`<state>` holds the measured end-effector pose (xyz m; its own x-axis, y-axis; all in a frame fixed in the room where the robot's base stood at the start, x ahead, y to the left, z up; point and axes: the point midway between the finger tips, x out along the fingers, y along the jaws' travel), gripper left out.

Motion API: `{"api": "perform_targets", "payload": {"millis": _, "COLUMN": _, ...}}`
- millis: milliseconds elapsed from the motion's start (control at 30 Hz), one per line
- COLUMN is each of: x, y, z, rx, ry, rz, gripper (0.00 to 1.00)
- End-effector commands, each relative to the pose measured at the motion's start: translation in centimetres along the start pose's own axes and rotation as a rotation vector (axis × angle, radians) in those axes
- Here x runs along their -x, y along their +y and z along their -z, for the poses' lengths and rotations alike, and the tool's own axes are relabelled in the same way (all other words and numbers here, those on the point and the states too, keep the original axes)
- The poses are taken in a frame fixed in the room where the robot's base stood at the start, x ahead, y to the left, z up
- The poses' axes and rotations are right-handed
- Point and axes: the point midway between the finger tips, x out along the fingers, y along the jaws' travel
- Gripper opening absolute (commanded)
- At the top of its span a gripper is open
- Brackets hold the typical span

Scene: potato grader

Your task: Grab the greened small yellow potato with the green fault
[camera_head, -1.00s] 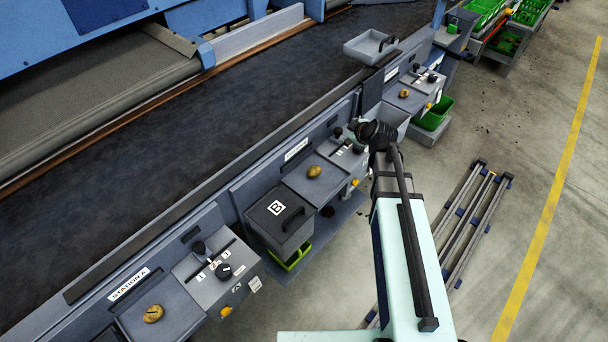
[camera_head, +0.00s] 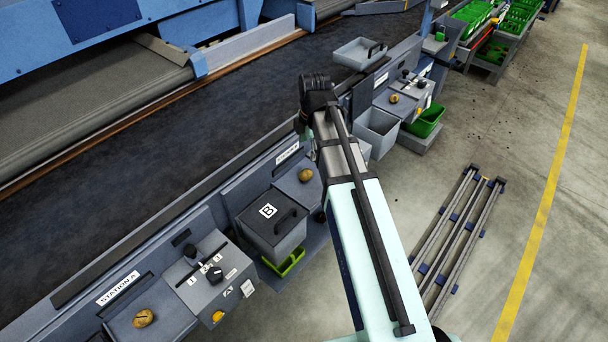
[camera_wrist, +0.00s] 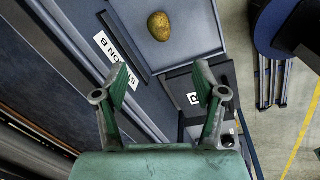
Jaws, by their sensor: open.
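Three small potatoes lie on separate station trays: one at Station A (camera_head: 143,318), one at Station B (camera_head: 305,175), and one at the far station (camera_head: 394,98). The Station B potato also shows in the wrist view (camera_wrist: 159,26), yellow-brown and speckled with a faint greenish tinge. The Station A potato shows dark marks. I cannot tell for sure which potato has the green fault. My gripper (camera_wrist: 162,84) is open and empty, its green finger pads apart. The Station B potato lies beyond the fingertips, touched by neither. In the head view my gripper's fingers cannot be made out.
A lidded grey bin marked B (camera_head: 275,225) stands between Stations A and B. A dark conveyor belt (camera_head: 150,165) runs along behind the stations. A grey tray (camera_head: 358,55) sits on the ledge. Metal rails (camera_head: 455,240) lie on the open floor to the right.

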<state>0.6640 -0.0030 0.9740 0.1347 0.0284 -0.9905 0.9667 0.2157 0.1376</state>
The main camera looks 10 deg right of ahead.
Motion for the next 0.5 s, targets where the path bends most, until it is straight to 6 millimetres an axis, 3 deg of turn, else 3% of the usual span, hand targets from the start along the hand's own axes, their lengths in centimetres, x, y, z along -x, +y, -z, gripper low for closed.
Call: {"api": "perform_targets", "payload": {"millis": 500, "x": -7.3, "y": 0.1, "z": 0.0, "rx": -0.002, "ry": 0.002, "rz": 0.001, "gripper": 0.7}}
